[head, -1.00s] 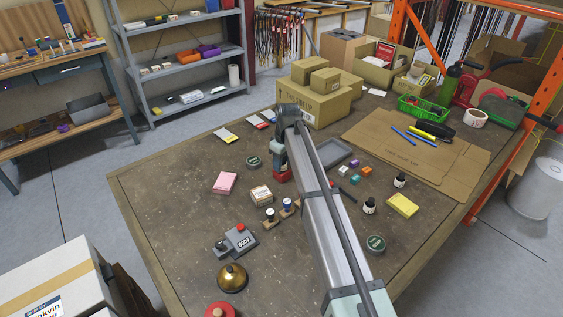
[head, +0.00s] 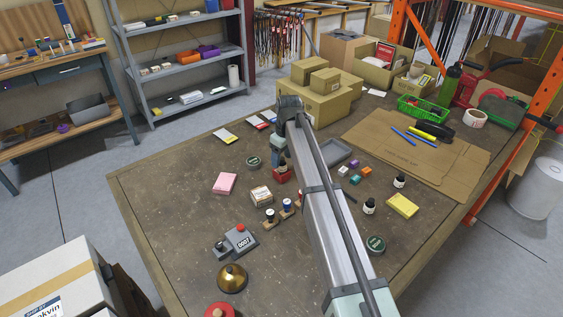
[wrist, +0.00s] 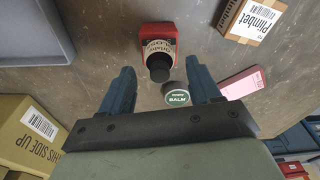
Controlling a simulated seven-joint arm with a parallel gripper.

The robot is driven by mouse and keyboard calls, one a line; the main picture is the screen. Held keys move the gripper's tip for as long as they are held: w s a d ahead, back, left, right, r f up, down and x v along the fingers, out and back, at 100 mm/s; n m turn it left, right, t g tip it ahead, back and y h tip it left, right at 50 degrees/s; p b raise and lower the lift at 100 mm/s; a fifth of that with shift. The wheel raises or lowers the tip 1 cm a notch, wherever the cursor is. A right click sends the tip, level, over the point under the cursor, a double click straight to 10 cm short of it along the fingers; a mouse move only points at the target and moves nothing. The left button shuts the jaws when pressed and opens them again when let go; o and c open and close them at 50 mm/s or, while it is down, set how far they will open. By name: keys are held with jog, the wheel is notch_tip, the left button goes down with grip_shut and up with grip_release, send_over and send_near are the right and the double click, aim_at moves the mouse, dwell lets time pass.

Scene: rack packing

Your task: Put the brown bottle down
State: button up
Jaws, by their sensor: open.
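A small bottle with a black cap and a pale label (wrist: 158,46) stands in a red block-like holder (wrist: 145,31) on the table in the wrist view. Its body colour is hard to tell. My gripper (wrist: 161,72) is open, its two blue fingers apart on either side of the capped end, not touching it. In the head view the red holder (head: 283,175) sits just below my gripper (head: 279,160); the bottle itself is mostly hidden there by the fingers.
A round green-labelled tin (wrist: 176,97), a pink pad (head: 225,184) and a labelled small box (head: 261,196) lie nearby. A grey tray (head: 337,152) is on the other side.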

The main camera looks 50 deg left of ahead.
aim_at(285, 164)
notch_tip(285, 164, up, 9)
jog(key=d, duration=0.1)
jog(key=shift+w, duration=0.1)
dwell(0.5)
